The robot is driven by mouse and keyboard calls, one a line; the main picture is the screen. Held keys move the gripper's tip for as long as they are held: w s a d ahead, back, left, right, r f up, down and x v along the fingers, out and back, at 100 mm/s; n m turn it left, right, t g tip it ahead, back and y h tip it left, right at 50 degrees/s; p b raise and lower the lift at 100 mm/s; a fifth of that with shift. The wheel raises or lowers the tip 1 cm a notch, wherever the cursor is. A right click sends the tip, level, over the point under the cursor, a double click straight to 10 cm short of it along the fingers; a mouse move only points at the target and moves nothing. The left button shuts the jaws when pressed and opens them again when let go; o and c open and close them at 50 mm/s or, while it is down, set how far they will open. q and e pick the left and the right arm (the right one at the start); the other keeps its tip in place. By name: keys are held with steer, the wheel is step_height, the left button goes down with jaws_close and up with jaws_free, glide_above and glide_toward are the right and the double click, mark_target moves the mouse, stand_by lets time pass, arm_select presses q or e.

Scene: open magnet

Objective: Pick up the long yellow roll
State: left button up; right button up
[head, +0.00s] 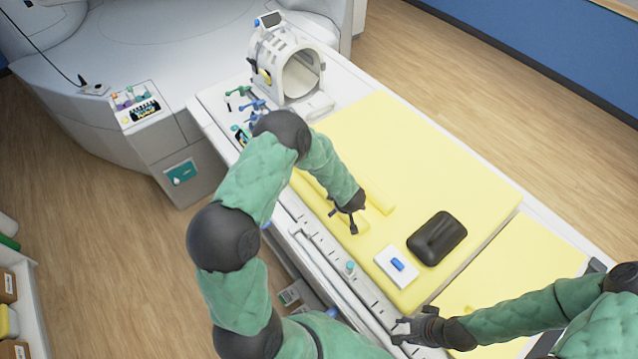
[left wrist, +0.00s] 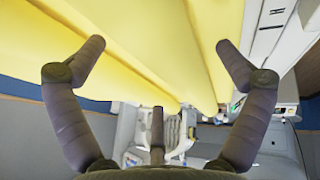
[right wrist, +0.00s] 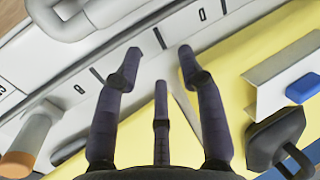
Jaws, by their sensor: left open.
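Long yellow rolls lie on the yellow mattress (head: 430,165) of the scanner table. One roll (head: 381,201) shows to the right of my left forearm, and another long yellow strip (head: 312,189) shows to its left. My left gripper (head: 350,215) is over this area, fingers pointing down. In the left wrist view the open left gripper (left wrist: 160,47) has its fingers apart above a long yellow roll (left wrist: 150,40), apparently not touching it. My arm hides part of the rolls. My right gripper (head: 405,328) is open and empty by the table's near edge; its spread fingers show in the right wrist view (right wrist: 158,55).
A black pad (head: 437,238) and a white tray (head: 388,272) with a blue item (head: 398,264) lie on the mattress. A small bottle (head: 350,268) stands on the table's edge rail. A white head coil (head: 288,65) stands at the far end. The mattress's far side is clear.

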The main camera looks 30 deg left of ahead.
arm_select(q)
steer(key=shift+x, duration=1.55)
steer(key=shift+s, duration=0.1)
steer(key=shift+c, duration=0.3)
steer(key=shift+r, duration=0.1)
steer(key=c, duration=1.3)
